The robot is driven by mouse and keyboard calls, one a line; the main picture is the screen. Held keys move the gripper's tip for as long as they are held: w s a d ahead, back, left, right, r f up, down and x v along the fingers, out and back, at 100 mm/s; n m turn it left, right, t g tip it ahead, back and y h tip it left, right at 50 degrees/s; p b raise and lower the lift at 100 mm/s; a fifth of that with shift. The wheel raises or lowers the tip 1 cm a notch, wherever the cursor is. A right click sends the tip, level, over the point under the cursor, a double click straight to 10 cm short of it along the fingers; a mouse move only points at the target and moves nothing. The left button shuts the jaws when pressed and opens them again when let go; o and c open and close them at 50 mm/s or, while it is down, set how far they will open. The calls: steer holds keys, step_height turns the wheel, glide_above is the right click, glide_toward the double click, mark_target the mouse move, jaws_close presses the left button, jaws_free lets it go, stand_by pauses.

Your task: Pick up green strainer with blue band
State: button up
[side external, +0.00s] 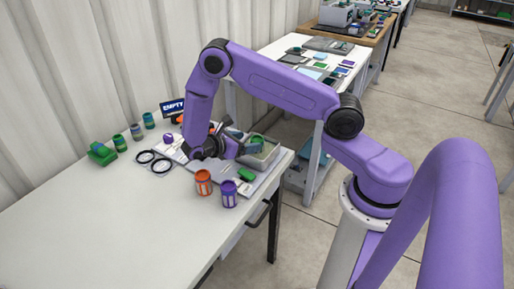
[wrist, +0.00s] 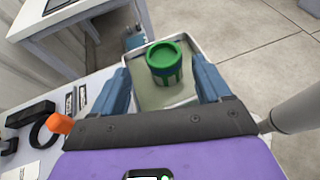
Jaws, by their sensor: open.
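A green strainer (wrist: 166,64) stands upright in a shallow grey tote (wrist: 147,96) in the wrist view. Its rim is bright green and its side is darker, with slots; a blue band is hard to make out. My gripper (wrist: 160,72) is open, with one blue finger to the left of the strainer and one to the right. I cannot tell how high the fingers are over it. In the side external view my gripper (side external: 231,141) is beside the tote (side external: 268,158), and a green round thing (side external: 256,143) shows inside it.
An orange cup (side external: 203,183) and a purple cup (side external: 229,195) stand near the table's front edge. A green block (side external: 247,174) lies near the tote. The table's near left is clear.

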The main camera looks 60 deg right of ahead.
mark_target(255, 140)
steer(key=x, duration=0.4)
steer(key=shift+s+d+r, duration=0.2)
steer(key=shift+s+d, duration=0.05)
steer(key=shift+s, duration=0.15)
steer(key=shift+s+d+f, duration=0.1)
steer(key=shift+d+f, duration=0.1)
steer(key=shift+d, duration=0.25)
steer(key=c, duration=1)
